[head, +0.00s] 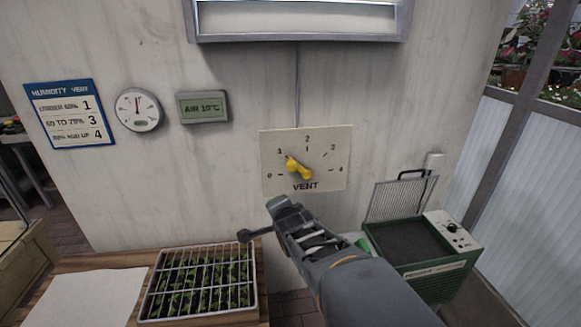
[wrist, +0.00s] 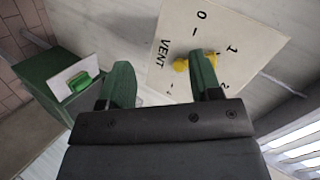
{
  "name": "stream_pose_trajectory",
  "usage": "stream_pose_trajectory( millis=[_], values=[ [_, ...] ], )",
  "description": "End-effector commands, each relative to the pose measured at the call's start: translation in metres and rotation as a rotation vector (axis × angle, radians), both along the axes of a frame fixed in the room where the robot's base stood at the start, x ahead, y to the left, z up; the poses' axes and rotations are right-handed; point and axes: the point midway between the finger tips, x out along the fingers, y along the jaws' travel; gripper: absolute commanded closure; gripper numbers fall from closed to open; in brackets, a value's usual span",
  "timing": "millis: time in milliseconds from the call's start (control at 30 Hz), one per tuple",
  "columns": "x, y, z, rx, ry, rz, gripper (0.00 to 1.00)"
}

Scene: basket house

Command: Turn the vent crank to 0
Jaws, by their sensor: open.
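The vent plate (head: 328,180) is on the wall, marked 0 to 4 from left to right over an arc. Its yellow crank (head: 298,167) slants up and left, pointing at about the 1 mark. My gripper (head: 263,220) is open and empty, below and left of the crank in the head view. In the wrist view the gripper (wrist: 163,80) has its two fingers apart. The plate (wrist: 245,45) lies beyond them, and the right finger covers part of the yellow crank (wrist: 181,65). I cannot tell whether finger and crank touch.
A seedling tray with a wire grid (head: 202,283) stands on the bench at lower left beside a white sheet (head: 85,298). A green heater-like box (head: 430,275) with a raised mesh lid stands at right. A humidity sign (head: 70,113), gauge (head: 138,110) and air display (head: 203,107) hang at left.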

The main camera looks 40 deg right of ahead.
Motion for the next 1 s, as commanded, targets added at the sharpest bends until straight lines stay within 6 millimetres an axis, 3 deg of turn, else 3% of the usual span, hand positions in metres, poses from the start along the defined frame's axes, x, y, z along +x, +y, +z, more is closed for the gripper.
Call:
stream_pose_trajectory(
  millis=[33, 200, 400, 667, 1000],
  values=[
    [0.003, -0.015, 0.002, 0.081, -0.103, -0.073, 0.42],
    [0.008, -0.049, 0.019, 0.366, -0.438, -0.218, 0.42],
    [0.006, -0.068, 0.034, 0.608, -0.678, -0.258, 0.42],
    [0.015, -0.078, 0.040, 0.727, -0.774, -0.257, 0.42],
    [0.072, -0.101, 0.041, 0.730, -0.776, -0.256, 0.42]
  ],
)
